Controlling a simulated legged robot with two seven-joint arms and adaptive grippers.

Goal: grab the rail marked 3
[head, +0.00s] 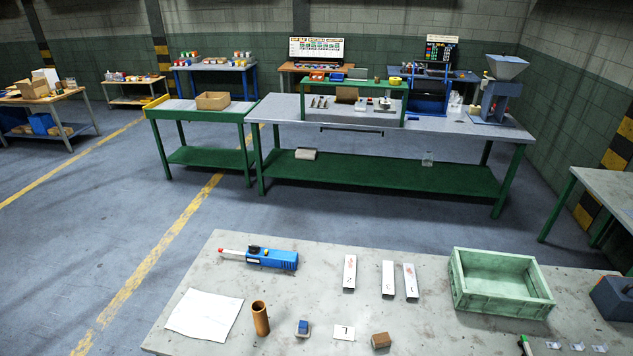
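Three pale, narrow rails lie side by side on the near grey table. The left rail (349,272) carries a small dark mark that looks like a 2. The middle rail (388,278) has a mark too small to read surely. The right rail (411,281) has a mark that looks like a 1. I cannot tell which one bears a 3. The left and middle rails are a little apart; the right one lies close beside the middle one. Neither of my grippers shows in the head view.
A green crate (501,310), apparently empty, stands right of the rails. A blue tool (272,259) and white paper (205,314) lie left. A brown tube (261,318), blue-topped block (303,328), numbered card (344,333) and brown block (380,341) sit in front.

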